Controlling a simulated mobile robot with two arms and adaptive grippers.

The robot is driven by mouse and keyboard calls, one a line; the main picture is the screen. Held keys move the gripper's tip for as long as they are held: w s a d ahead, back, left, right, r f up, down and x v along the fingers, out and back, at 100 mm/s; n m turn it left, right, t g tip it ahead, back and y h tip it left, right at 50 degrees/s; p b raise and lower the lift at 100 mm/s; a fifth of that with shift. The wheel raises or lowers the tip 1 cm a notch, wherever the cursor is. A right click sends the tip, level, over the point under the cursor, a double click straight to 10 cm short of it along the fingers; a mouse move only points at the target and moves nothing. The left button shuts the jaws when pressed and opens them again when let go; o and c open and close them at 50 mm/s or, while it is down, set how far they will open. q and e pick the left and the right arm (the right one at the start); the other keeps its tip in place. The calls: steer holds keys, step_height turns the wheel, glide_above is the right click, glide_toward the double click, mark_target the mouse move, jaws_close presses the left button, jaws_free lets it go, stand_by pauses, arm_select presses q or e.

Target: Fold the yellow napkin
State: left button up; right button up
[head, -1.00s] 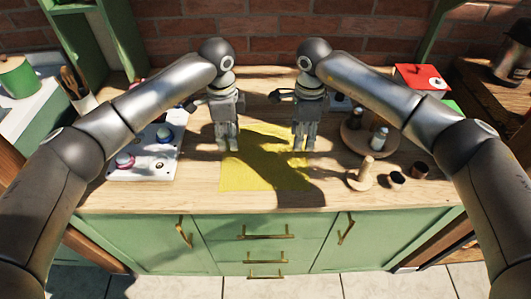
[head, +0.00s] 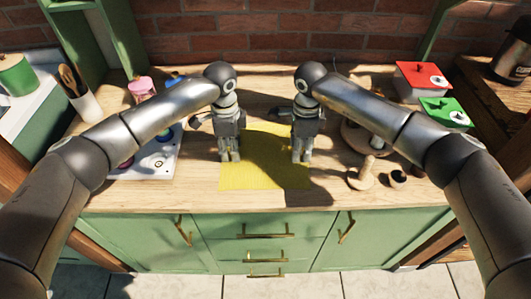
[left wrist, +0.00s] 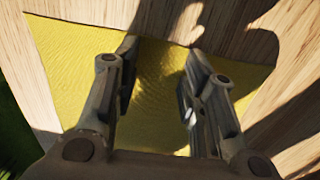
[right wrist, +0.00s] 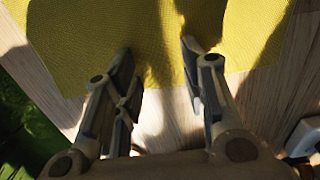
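The yellow napkin (head: 262,176) lies flat and unfolded on the wooden counter, with shadows of my arms across it. My left gripper (head: 229,158) is over its left part in the head view. In the left wrist view, the fingers (left wrist: 160,75) are apart with yellow cloth (left wrist: 75,65) below and between them. My right gripper (head: 301,159) is over its right side. In the right wrist view, the fingers (right wrist: 157,55) are apart, their tips over the cloth (right wrist: 95,35) near an edge. Both grippers are empty. I cannot tell whether the fingertips touch the cloth.
A white board with knobs (head: 158,165) is left of the napkin. A wooden peg on a base (head: 363,175) and a small dark-topped piece (head: 397,178) are at right. A red box (head: 421,82) and green box (head: 446,112) stand further right. The counter front is clear.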

arm_select(q)
jaws_close()
arm_select(e)
jaws_close()
steer(key=shift+f, duration=0.15)
stand_by(1.1)
stand_by(0.4)
